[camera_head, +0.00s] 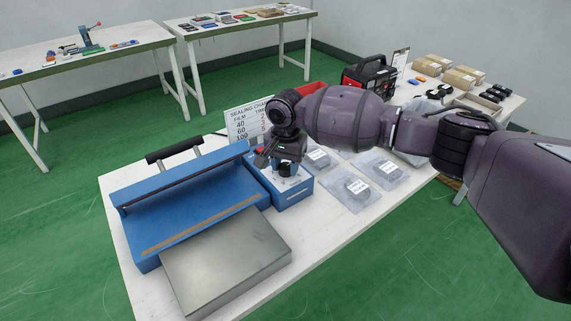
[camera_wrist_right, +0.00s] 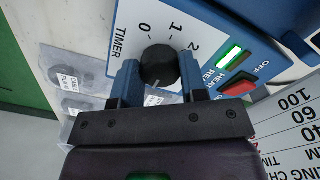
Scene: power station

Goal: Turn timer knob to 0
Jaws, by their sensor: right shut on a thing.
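The black round timer knob (camera_wrist_right: 158,65) sits on a white panel marked TIMER, with 0, 1 and 2 printed around it, in the right wrist view. My right gripper (camera_wrist_right: 160,72) is shut on the knob, one blue finger on each side. A short pale mark shows on the knob's near side; I cannot tell its exact setting. In the head view the knob (camera_head: 286,170) is on top of the blue control box (camera_head: 293,196) of the blue sealer (camera_head: 190,203), with my right gripper (camera_head: 282,162) over it. My left gripper is not in view.
A green light (camera_wrist_right: 230,56) and red switch (camera_wrist_right: 240,88) are beside the knob. The sealing chart (camera_head: 244,123) stands behind the box. A metal plate (camera_head: 225,262) lies in front of the sealer. Packed bags (camera_head: 352,192) lie to the right.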

